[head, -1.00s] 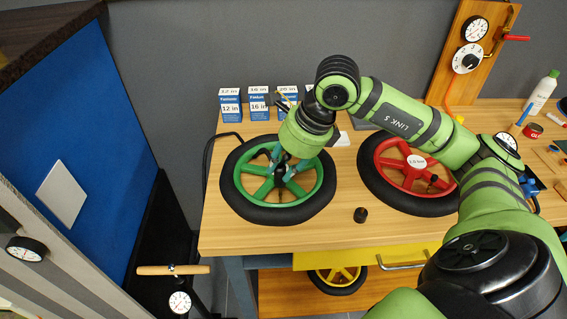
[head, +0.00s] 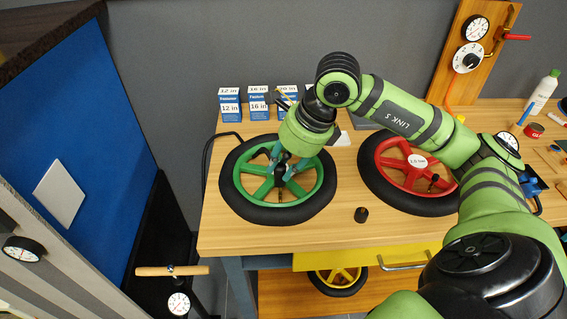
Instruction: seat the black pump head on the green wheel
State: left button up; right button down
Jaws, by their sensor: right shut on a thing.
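The green wheel (head: 244,197) with its black tyre lies flat on the left part of the wooden bench. My right gripper (head: 283,176) points down over the wheel's middle, close to the hub and spokes. It is shut on a small dark thing, which seems to be the black pump head (head: 287,174); the fingers hide most of it. I cannot tell whether it touches the wheel. A black hose (head: 206,158) loops up beside the bench's left edge and runs behind the tyre. My left gripper is not in view.
A red wheel (head: 385,193) lies to the right. A small black cylinder (head: 361,214) stands near the front edge. Labelled boxes (head: 230,108) line the back. A floor pump with a wooden handle (head: 172,270) and gauge stands left of the bench.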

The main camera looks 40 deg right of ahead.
jog(key=shift+f+b, duration=1)
jog(key=shift+b, duration=0.1)
dwell(0.7)
jog(key=c, duration=0.9)
grip_release()
jog(key=v, duration=1.2)
